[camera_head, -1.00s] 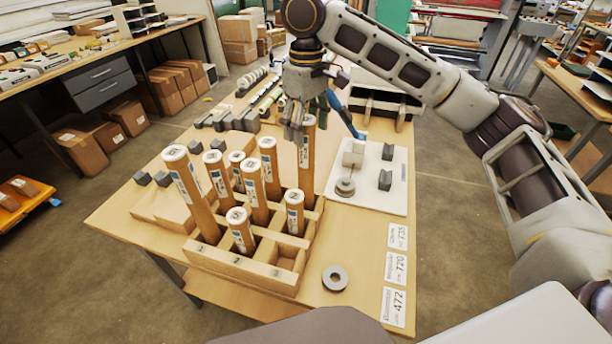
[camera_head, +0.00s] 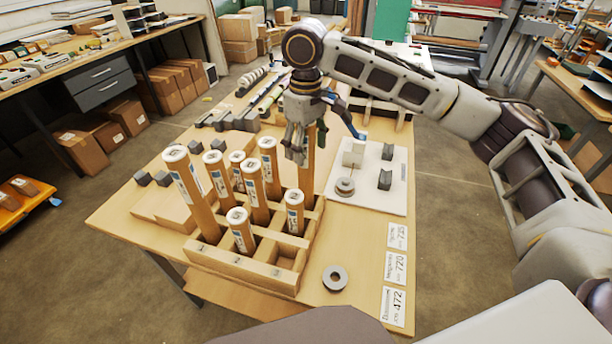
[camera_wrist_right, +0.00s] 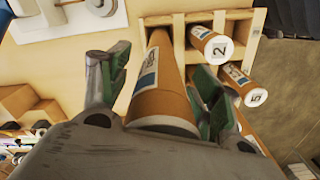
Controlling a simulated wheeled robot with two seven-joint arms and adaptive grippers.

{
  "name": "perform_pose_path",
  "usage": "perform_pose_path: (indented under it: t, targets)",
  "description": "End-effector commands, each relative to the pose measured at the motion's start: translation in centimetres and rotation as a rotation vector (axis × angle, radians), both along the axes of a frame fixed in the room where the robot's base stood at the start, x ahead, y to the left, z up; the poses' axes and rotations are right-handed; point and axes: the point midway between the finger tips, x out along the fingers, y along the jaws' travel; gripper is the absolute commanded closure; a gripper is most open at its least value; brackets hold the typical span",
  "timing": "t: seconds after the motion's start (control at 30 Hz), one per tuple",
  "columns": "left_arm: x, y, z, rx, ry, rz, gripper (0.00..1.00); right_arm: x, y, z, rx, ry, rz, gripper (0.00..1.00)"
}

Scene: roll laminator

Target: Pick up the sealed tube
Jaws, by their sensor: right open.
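Several brown cardboard tubes with white caps and labels stand in a wooden rack (camera_head: 240,262). My right gripper (camera_head: 299,153) is open at the top of the tall tube (camera_head: 307,172) in the rack's back right corner. In the right wrist view, this tube (camera_wrist_right: 160,82) lies between the two green-padded fingers of the gripper (camera_wrist_right: 163,78), with gaps at its sides. The gripper hides the tube's top in the head view. Two neighbouring tubes with numbered caps, one marked 2 (camera_wrist_right: 217,46), show to the right in the wrist view. My left gripper is not in view.
A white board (camera_head: 375,200) with small blocks and a grey ring lies right of the rack. Another ring (camera_head: 335,279) and number cards (camera_head: 396,268) lie at the table's front right. A blue-handled thing (camera_head: 347,118) is behind the gripper.

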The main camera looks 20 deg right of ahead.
Motion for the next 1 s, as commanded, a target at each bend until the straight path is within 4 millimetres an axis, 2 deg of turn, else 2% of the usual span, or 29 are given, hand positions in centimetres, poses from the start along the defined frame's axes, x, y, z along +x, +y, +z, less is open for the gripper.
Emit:
perform_pose_path:
  t: [0.07, 0.53, 1.0]
  targets:
    - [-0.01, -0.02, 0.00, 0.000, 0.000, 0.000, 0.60, 0.01, 0.01, 0.02, 0.000, 0.000, 0.000, 0.39]
    - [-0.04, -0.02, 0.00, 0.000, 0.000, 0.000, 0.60, 0.01, 0.01, 0.03, 0.000, 0.000, 0.000, 0.99]
    - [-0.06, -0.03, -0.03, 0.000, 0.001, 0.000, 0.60, 0.06, 0.04, 0.60, 0.001, -0.002, 0.000, 1.00]
